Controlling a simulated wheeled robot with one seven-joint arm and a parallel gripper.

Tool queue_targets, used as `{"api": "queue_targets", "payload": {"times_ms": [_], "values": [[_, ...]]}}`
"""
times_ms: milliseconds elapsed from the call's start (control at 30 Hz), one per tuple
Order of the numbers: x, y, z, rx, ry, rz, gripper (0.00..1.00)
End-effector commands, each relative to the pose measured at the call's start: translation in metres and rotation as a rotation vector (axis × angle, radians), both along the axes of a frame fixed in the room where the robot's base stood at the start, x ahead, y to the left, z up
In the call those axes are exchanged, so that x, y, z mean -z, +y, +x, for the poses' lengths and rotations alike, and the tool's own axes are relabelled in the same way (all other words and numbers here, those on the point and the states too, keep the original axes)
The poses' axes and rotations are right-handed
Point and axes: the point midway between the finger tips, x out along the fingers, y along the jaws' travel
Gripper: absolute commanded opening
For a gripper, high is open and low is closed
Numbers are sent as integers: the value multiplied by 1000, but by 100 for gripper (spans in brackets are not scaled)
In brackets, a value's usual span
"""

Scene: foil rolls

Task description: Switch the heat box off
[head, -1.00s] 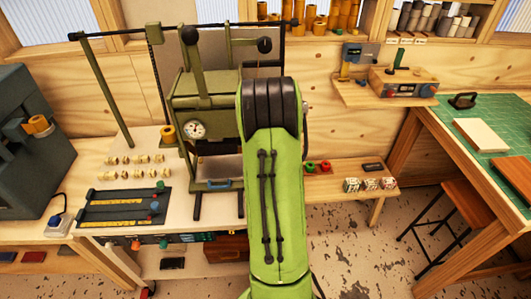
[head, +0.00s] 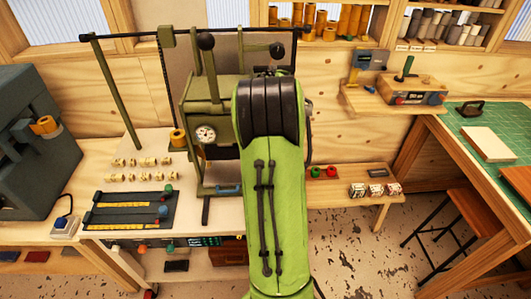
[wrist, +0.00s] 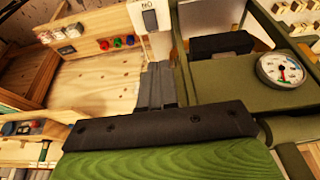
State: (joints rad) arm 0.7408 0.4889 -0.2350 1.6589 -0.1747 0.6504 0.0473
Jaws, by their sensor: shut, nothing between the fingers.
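The heat box seems to be the olive-green box (head: 203,98) with a round white dial (head: 205,133), left of my arm in the head view. The dial also shows at the right in the wrist view (wrist: 282,68). A white plate (wrist: 140,10) with a dark grey rocker switch (wrist: 150,19) is at the top middle of the wrist view; I cannot tell the rocker's position. My gripper (wrist: 160,72) shows its dark fingers closed together and empty, just below that plate in the picture and beside the green box. In the head view my arm hides the gripper.
A slotted dark tray (head: 130,210) and small spools lie on the bench. A green mat (head: 500,130) covers the right table. Upright rods and levers stand around the box.

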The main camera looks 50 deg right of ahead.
Motion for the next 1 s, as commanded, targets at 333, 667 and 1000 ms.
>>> {"api": "queue_targets", "payload": {"times_ms": [333, 667, 1000], "values": [[37, -10, 6, 4, 5, 4, 0], [105, -28, 20, 4, 4, 2, 0], [136, -31, 23, 3, 1, -1, 0]]}}
